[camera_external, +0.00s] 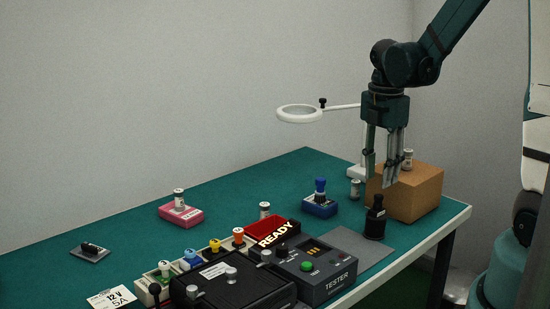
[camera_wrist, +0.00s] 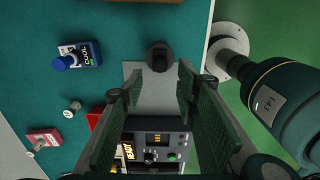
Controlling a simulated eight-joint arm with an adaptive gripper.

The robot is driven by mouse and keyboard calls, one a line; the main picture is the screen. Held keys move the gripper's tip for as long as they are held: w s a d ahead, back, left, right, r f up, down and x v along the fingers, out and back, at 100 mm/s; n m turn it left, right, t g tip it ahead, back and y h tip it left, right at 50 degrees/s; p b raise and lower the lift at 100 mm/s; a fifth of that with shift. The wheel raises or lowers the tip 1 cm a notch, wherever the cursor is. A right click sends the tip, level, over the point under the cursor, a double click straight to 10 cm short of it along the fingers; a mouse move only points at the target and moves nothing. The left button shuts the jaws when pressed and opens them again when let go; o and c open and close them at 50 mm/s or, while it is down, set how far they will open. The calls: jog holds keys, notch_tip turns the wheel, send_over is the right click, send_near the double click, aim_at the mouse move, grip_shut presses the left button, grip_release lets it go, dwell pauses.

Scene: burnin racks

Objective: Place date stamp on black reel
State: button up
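My gripper (camera_external: 380,178) is open and empty, pointing down, above the table's right part; its spread fingers also show in the wrist view (camera_wrist: 160,88). A black upright object with a knob on top (camera_external: 376,220) stands on a grey mat (camera_external: 352,245), below the gripper and apart from it. It shows in the wrist view beyond the fingertips (camera_wrist: 159,57). I cannot tell whether it is the date stamp, the black reel or both stacked. A small dark piece lies on a grey plate (camera_external: 91,252) at the far left; its kind is unclear.
A cardboard box (camera_external: 420,200) with a small cylinder on top stands behind the gripper. A white magnifier ring (camera_external: 298,113) reaches over the table. A blue box (camera_external: 322,209), a pink box (camera_external: 182,214), a red tray (camera_external: 263,229) and a tester (camera_external: 318,275) also stand there. The left back is clear.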

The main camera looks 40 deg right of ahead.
aim_at(377, 197)
jog(key=shift+r, duration=1.5)
jog(key=s+a+r+m+t, duration=0.3)
jog(key=s+a+r+m, duration=0.1)
jog(key=a+r+m, duration=0.3)
jog(key=s+a+r+m+t, duration=0.4)
jog(key=a+r+m, duration=0.4)
jog(key=a+m, duration=0.3)
jog(key=shift+s, duration=0.8)
